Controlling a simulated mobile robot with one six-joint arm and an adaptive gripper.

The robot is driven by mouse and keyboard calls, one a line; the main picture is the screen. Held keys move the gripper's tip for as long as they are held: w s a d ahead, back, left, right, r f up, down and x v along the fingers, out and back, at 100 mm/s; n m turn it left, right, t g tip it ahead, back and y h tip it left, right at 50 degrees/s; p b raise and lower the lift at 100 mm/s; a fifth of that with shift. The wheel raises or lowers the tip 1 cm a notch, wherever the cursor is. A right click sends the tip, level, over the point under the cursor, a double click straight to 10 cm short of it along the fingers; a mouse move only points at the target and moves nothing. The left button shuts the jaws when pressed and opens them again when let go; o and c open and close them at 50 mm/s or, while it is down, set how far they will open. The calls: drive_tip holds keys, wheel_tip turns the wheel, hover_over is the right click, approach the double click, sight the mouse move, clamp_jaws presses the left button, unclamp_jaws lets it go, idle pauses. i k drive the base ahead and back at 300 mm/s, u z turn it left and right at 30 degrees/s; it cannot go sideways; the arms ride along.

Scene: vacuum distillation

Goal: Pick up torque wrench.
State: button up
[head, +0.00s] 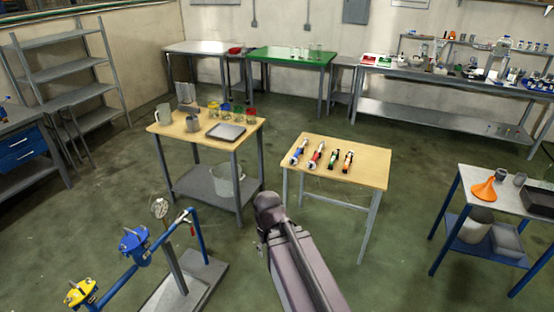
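Several small hand tools lie side by side on a light wooden table (372,178) right of centre. They are a blue tool (299,152), a red tool (316,156), a green tool (333,159) and an orange tool (348,160). They are too small for me to tell which one is the torque wrench. My arm rises from the bottom centre, and its visible top stands in front of the table's left side. My gripper cannot be made out.
A second wooden table (164,131) with jars, a jug and a flat grey device stands to the left. A blue and yellow pipe stand (137,243) is at the lower left. A cart (467,181) with an orange funnel is at the right. Green floor lies open between them.

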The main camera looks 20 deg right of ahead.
sight(306, 140)
drive_tip(key=u, duration=0.1)
drive_tip(key=k, duration=0.55)
drive_tip(key=u, duration=0.5)
drive_tip(key=i, duration=1.85)
drive_tip(key=z, duration=0.35)
drive_tip(key=i, duration=0.7)
drive_tip(key=z, duration=1.15)
drive_tip(key=i, duration=0.8)
drive_tip(key=z, duration=0.45)
